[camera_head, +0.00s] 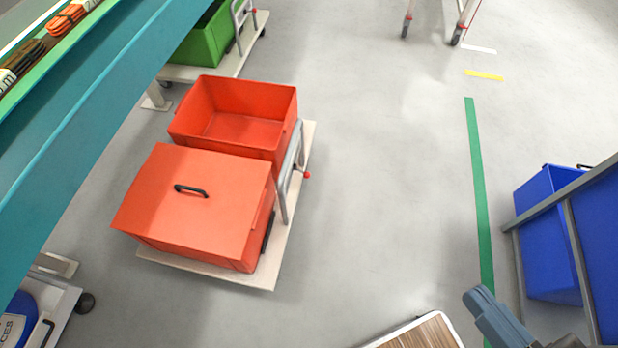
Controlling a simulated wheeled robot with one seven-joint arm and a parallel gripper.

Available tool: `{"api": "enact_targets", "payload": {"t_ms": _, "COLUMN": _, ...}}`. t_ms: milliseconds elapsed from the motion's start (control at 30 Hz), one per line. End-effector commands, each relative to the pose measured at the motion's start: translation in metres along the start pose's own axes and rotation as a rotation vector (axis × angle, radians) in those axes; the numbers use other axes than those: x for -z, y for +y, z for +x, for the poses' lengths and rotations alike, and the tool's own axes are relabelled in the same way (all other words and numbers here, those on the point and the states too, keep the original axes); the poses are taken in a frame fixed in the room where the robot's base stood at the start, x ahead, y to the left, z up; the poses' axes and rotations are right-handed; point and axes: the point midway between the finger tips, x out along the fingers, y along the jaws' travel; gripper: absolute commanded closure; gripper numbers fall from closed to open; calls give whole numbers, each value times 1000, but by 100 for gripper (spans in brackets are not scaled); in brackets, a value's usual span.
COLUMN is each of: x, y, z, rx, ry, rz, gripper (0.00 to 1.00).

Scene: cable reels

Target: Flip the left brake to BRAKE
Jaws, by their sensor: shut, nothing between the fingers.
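I see no brake lever and no BRAKE marking in the head view, and I cannot make out a cable reel. A blue-grey jointed part at the lower right edge looks like a piece of my own arm. No gripper fingers can be made out.
A low trolley (205,272) carries an open orange box (240,128) and a lidded orange box (195,212). A teal bench edge (75,130) runs along the left. A green box (205,38) stands behind. Blue bins (545,235) stand at right. The middle floor is clear.

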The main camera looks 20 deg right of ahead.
Motion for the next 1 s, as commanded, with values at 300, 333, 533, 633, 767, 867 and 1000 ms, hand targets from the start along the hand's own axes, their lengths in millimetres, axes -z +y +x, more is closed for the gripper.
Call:
{"api": "enact_targets", "payload": {"t_ms": 300, "x": 0, "y": 0, "z": 0, "rx": 0, "ry": 1, "rz": 0, "gripper": 100}}
{"api": "enact_targets", "payload": {"t_ms": 333, "x": 0, "y": 0, "z": 0, "rx": 0, "ry": 1, "rz": -1, "gripper": 100}}
{"api": "enact_targets", "payload": {"t_ms": 533, "x": -42, "y": -5, "z": 24, "rx": 24, "ry": -27, "rz": -154, "gripper": 100}}
{"api": "enact_targets", "payload": {"t_ms": 633, "x": -91, "y": -11, "z": 54, "rx": 54, "ry": -63, "rz": -361, "gripper": 100}}
{"api": "enact_targets", "payload": {"t_ms": 767, "x": -163, "y": -18, "z": 107, "rx": 104, "ry": -118, "rz": -711, "gripper": 100}}
{"api": "enact_targets", "payload": {"t_ms": 867, "x": -212, "y": -23, "z": 150, "rx": 142, "ry": -156, "rz": -989, "gripper": 100}}
{"api": "enact_targets", "payload": {"t_ms": 1000, "x": -269, "y": -28, "z": 215, "rx": 190, "ry": -206, "rz": -1379, "gripper": 100}}
